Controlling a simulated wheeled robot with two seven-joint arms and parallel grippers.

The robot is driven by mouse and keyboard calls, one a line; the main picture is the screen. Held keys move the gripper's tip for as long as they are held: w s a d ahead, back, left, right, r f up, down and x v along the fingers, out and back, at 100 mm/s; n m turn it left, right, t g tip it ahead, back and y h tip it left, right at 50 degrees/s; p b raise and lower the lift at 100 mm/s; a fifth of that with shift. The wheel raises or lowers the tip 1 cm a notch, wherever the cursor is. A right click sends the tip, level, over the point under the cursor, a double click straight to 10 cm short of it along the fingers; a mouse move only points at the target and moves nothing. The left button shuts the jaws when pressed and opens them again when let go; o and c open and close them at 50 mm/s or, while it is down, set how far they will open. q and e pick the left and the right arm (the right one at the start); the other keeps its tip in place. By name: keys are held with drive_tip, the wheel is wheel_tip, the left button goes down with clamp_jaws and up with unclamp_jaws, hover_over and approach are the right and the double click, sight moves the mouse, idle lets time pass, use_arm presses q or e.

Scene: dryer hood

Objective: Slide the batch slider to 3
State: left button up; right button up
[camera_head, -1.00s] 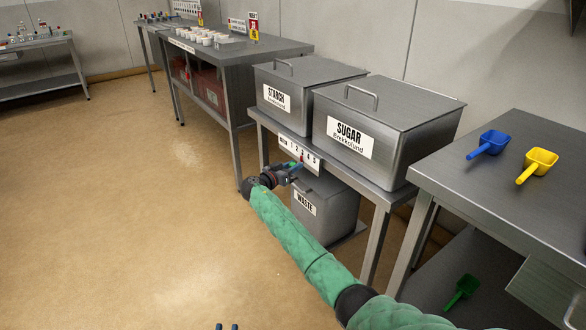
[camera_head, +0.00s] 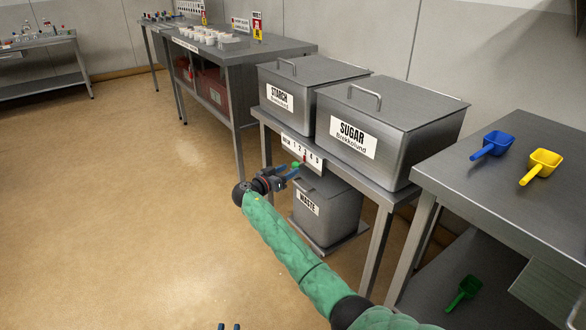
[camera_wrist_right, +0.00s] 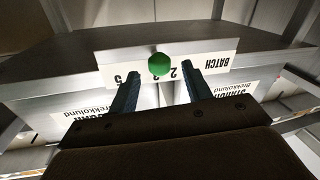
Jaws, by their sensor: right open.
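The batch slider's white scale (camera_head: 301,150), numbered 1 to 5, is on the front edge of the metal table under the starch and sugar bins. A small red pointer (camera_head: 304,156) shows at about the 3. A round green knob (camera_head: 295,165) stands out in front; in the wrist view the knob (camera_wrist_right: 159,64) covers the middle of the upside-down scale, between the 2 and the 5. My right gripper (camera_head: 289,175) is open, its fingers (camera_wrist_right: 147,72) spread either side of the knob with gaps. My left gripper (camera_head: 229,326) shows only two separated fingertips at the bottom edge.
The sugar bin (camera_head: 388,125) and starch bin (camera_head: 300,85) stand above the scale. A waste bin (camera_head: 325,212) sits below it. A table with blue (camera_head: 492,144) and yellow scoops (camera_head: 541,164) is at right. Floor to the left is clear.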

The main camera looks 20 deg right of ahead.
drive_tip(key=v, duration=0.3)
drive_tip(key=shift+s, duration=0.1)
